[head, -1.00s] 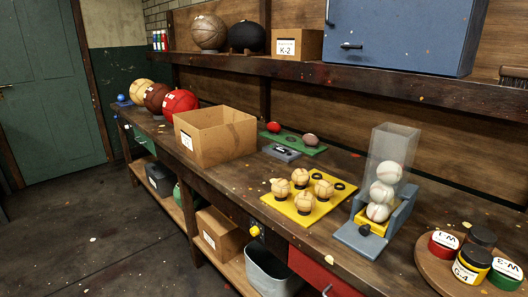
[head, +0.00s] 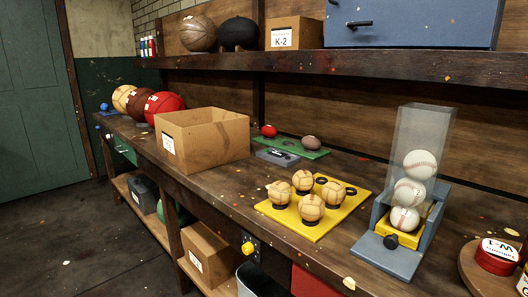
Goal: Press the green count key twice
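I cannot make out a green count key in the head view. A small grey device (head: 277,157) with a dark strip on top lies on the bench in front of the green mat (head: 300,148); I cannot tell whether it bears a key. A yellow knob or button (head: 248,248) sits on a dark plate on the bench's front face; it is yellow, not green. Neither of my grippers is in view.
An open cardboard box (head: 203,140) stands on the wooden bench. A yellow board (head: 325,226) holds several small tan balls. A clear dispenser (head: 421,140) holds white baseballs. Round tins (head: 497,258) stand at the right edge.

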